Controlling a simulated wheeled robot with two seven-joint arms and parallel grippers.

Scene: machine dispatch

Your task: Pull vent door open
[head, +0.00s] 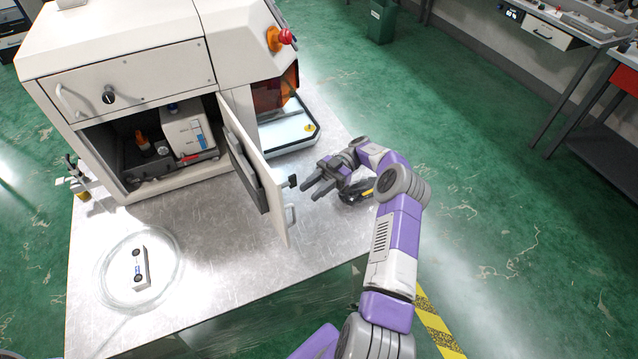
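The vent door (255,175) is a white panel with a dark vent on its inner face. It stands swung open from the white machine (130,50), showing the compartment (120,135) inside. A white handle (290,216) sits near the door's free edge, and a dark latch piece (291,182) sticks out above it. My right gripper (308,187) is to the right of the door, close to the latch piece. Its fingers are apart and nothing shows between them. Whether a fingertip touches the door is unclear. My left gripper is out of view.
A small white block with dark round ends (140,268) lies in a clear round dish (110,287) on the metal table (215,260). A glass-fronted unit (285,125) stands behind the door.

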